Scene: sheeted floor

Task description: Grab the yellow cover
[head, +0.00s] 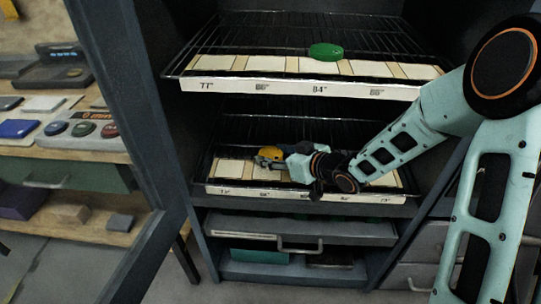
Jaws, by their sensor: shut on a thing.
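The yellow cover (270,153) is on the lower wire shelf (306,196), near its left-middle part. It looks small and is partly hidden by my gripper. My gripper (274,157) reaches in from the right, low over that shelf, with its fingers shut on the yellow cover. I cannot tell whether the cover still touches the shelf.
A green lid-like object (326,51) sits on the upper wire shelf (300,88) above my arm. Dark cabinet sides frame both shelves. A drawer (300,243) is below. At left, a wooden bench (84,151) holds several small items.

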